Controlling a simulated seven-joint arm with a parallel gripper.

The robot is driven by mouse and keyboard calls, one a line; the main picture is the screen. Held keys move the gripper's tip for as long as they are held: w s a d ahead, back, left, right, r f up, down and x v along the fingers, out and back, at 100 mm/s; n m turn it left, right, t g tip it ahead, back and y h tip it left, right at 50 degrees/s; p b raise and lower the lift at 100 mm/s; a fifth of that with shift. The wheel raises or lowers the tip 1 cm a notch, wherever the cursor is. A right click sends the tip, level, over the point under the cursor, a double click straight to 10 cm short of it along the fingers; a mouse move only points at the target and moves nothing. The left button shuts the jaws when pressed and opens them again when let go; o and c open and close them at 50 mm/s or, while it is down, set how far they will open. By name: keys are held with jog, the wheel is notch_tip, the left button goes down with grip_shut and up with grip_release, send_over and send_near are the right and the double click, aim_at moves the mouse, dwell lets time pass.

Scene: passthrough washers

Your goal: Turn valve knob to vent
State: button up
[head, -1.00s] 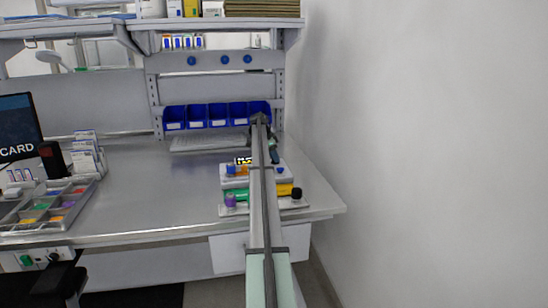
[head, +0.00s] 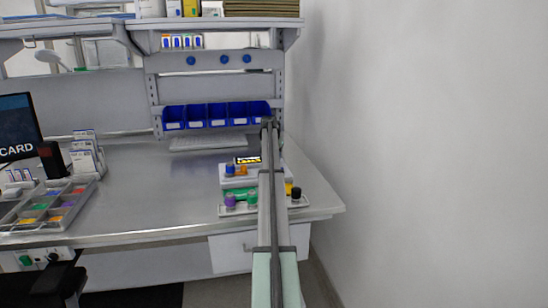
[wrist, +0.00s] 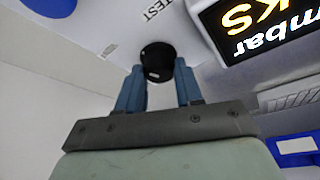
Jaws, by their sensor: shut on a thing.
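The valve knob (wrist: 155,58) is black and round, with a small white mark near its lower edge. It stands on a white panel that bears the printed word TEST (wrist: 158,9). My gripper (wrist: 159,67) has its two blue fingers on either side of the knob, shut on it. In the head view, my arm hides the gripper and the knob. The white test unit (head: 226,183) shows there with a lit display (head: 248,160); the display is also close beside the knob in the wrist view (wrist: 258,28). No VENT label is visible.
In front of the unit is a tray (head: 232,212) with purple, green, yellow and black parts. Blue bins (head: 198,116) and a keyboard (head: 207,143) are behind. A wall (head: 420,160) is at right. The bench's middle (head: 150,190) is clear.

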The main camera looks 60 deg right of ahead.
jog(key=n+t, duration=0.1)
jog(key=n, duration=0.1)
jog(key=n+y, duration=0.1)
jog(key=n, duration=0.2)
jog(key=shift+s+n+t, duration=0.15)
jog(key=shift+n+t, duration=0.15)
jog(key=shift+t, duration=0.1)
dwell(0.4)
jog(key=o, duration=1)
jog(key=shift+o, duration=0.2)
jog(key=shift+r, duration=0.1)
jog(key=v, duration=1.3)
jog(key=shift+s+r, duration=0.25)
jog(key=shift+d, duration=0.15)
